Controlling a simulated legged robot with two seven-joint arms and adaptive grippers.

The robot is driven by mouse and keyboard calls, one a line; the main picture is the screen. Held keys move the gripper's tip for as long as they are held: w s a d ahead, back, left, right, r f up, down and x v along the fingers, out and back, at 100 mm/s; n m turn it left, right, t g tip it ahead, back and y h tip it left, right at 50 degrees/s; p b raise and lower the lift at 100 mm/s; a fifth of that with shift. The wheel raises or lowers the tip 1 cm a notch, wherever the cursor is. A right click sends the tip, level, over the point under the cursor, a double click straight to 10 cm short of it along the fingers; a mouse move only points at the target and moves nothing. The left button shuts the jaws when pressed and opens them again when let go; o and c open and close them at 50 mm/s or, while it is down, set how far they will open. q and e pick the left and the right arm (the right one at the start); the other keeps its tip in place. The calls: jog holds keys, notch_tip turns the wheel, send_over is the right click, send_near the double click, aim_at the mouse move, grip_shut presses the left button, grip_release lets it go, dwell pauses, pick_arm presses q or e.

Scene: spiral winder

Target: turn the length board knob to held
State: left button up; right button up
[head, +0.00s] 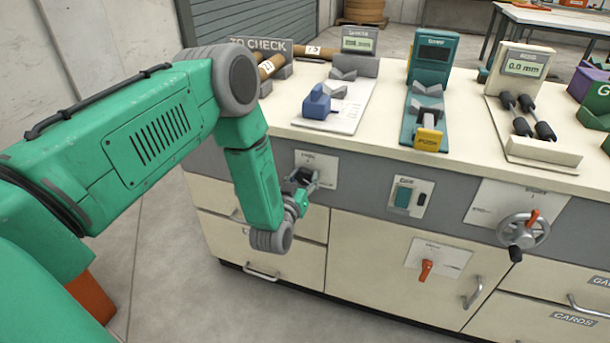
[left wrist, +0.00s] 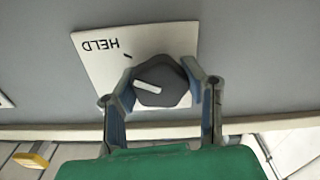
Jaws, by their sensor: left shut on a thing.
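The length board knob (left wrist: 168,72) is dark grey with a white pointer bar. It sits on a white plate (left wrist: 100,68) whose printed word HELD appears upside down in the left wrist view. The pointer bar lies towards the left of that picture, below a small black tick mark near the word. My left gripper (left wrist: 160,88) is shut on the knob, one finger on each side. In the head view the left gripper (head: 303,184) is at the small white plate (head: 328,167) on the bench front, partly covering the knob. My right gripper is not in view.
A switch plate (head: 411,196) with a green button, a red-orange lever (head: 426,270) and a handwheel (head: 524,230) are to the right on the bench front. Drawer handles (head: 262,272) stick out below. Gauges stand on the bench top (head: 384,132).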

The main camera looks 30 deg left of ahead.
pick_arm(q)
jog(key=shift+s+d+f+m, duration=0.1)
jog(key=shift+s+f+m, duration=0.1)
jog(key=shift+f+m, duration=0.2)
jog(key=o, duration=1.2)
jog(key=shift+w+r, duration=0.1)
jog(key=shift+w, duration=0.05)
jog(key=shift+r, duration=0.1)
jog(key=v, duration=1.2)
